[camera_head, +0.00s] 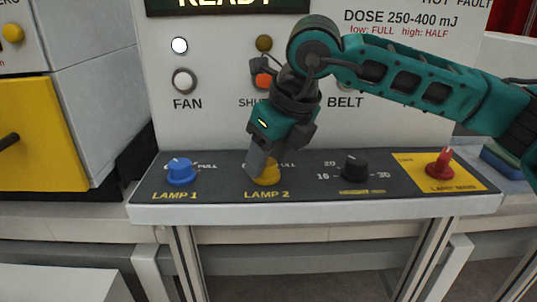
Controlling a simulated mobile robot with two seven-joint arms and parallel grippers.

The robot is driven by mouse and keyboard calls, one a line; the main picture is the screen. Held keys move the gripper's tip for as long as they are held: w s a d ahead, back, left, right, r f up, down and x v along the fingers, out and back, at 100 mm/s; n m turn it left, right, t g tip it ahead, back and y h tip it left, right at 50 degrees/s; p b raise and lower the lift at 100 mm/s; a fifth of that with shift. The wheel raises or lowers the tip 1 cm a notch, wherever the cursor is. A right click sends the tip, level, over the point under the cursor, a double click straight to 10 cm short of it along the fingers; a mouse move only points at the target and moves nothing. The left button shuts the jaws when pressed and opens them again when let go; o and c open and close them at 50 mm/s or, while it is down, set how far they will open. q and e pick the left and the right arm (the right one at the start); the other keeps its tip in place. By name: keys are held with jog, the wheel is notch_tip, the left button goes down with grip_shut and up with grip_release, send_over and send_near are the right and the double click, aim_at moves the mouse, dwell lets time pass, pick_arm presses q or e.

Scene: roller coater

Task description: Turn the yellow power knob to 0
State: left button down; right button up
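The yellow power knob (269,178) sits on the dark sloping control strip above the label LAMP 2. Its upper part and much of its scale are covered by my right gripper (262,165), which reaches down onto it from above. A grey finger is at the knob's left and front side and seems to touch it. The far finger is hidden, so I cannot tell whether the fingers are closed on the knob. The knob's pointer direction is hidden too. My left gripper is not in view.
A blue knob (181,171) for LAMP 1 is to the left. A black knob (355,167) and a red knob (440,163) on a yellow plate are to the right. The upright panel behind carries a FAN button (184,81) and an orange button (263,80) near my wrist.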

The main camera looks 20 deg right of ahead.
jog(key=c, duration=0.7)
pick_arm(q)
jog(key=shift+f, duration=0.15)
pick_arm(e)
jog(key=shift+n, duration=0.3)
jog(key=shift+n+b, duration=0.3)
jog(key=shift+n+y, duration=0.4)
jog(key=shift+n, duration=0.3)
jog(key=n+g, duration=0.1)
jog(key=n, duration=0.1)
jog(key=n+g+y, duration=0.1)
jog(key=n, duration=0.1)
jog(key=shift+w+d+n, duration=0.1)
jog(key=shift+w+n, duration=0.05)
jog(key=shift+n, duration=0.15)
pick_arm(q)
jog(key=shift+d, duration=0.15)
pick_arm(e)
jog(key=shift+n, duration=0.8)
jog(key=shift+g, duration=0.3)
